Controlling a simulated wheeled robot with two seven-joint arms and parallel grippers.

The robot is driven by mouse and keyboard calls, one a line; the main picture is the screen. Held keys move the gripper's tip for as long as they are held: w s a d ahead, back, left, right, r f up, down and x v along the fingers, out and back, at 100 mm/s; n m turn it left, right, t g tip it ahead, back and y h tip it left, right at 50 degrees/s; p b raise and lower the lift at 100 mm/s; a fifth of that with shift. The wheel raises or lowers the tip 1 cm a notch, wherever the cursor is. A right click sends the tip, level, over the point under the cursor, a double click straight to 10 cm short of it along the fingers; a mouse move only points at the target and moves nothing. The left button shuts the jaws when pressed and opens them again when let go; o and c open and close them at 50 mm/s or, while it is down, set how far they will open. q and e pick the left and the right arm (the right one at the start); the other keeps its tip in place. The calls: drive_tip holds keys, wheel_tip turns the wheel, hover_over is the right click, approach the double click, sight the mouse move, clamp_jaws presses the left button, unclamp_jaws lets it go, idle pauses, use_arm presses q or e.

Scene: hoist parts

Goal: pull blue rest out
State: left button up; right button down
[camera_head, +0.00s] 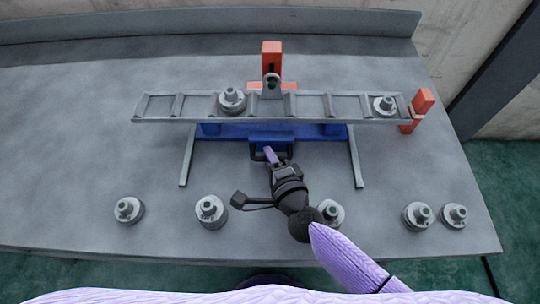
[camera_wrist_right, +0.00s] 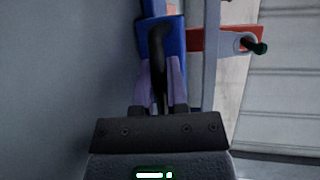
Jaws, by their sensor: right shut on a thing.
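The blue rest (camera_head: 232,131) lies on the table under the long grey beam (camera_head: 300,119), with its front block and dark handle (camera_head: 256,153) facing me. My right gripper (camera_head: 270,156) is shut on that handle at the front of the rest. In the right wrist view the purple fingers (camera_wrist_right: 161,85) are on both sides of the black handle (camera_wrist_right: 159,42), with the blue rest (camera_wrist_right: 149,52) behind it. Part of the rest is hidden by the beam. My left gripper is not in view.
Grey weights sit on the beam, one left of centre (camera_head: 232,100) and one at the right end (camera_head: 385,105). An orange post (camera_head: 271,57) stands behind the beam, and an orange block (camera_head: 422,101) at its right end. Several weights, such as one at left (camera_head: 128,209), line the table front.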

sight(270, 211)
idle(0.8)
drive_tip(key=s, duration=1)
drive_tip(key=shift+s+p, duration=0.2)
drive_tip(key=shift+p, duration=0.15)
drive_tip(key=c, duration=0.9)
unclamp_jaws()
drive_tip(key=v, duration=1)
drive_tip(key=shift+f+p, duration=0.1)
drive_tip(key=shift+p, duration=0.2)
drive_tip(key=shift+w, duration=0.1)
